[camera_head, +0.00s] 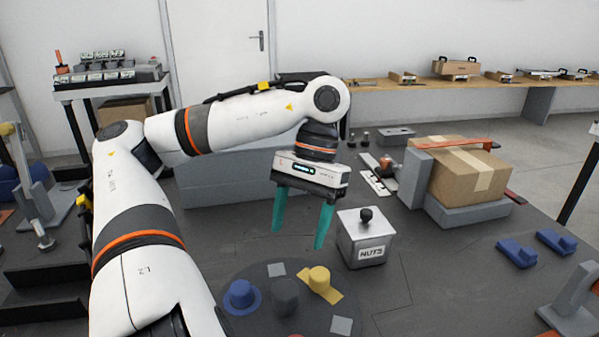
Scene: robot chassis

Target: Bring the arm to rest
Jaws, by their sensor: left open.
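My left arm (150,240) comes in from the lower left, rises and bends over toward the middle of the view. It is white with orange bands. My left gripper (297,240) has teal fingers, points down and is open, with nothing between the fingers. It hangs above the dark work surface, left of a metal box labelled NUTS (362,253), whose lid has a black knob. I cannot tell whether the fingers are clear of the surface. My right gripper is not in view.
Below the gripper, a dark round plate (255,318) holds a blue, a dark and a yellow knobbed piece. A cardboard box (465,170) sits in a grey holder at the right. Blue parts (517,253) lie at the lower right. A grey block (215,180) stands behind the arm.

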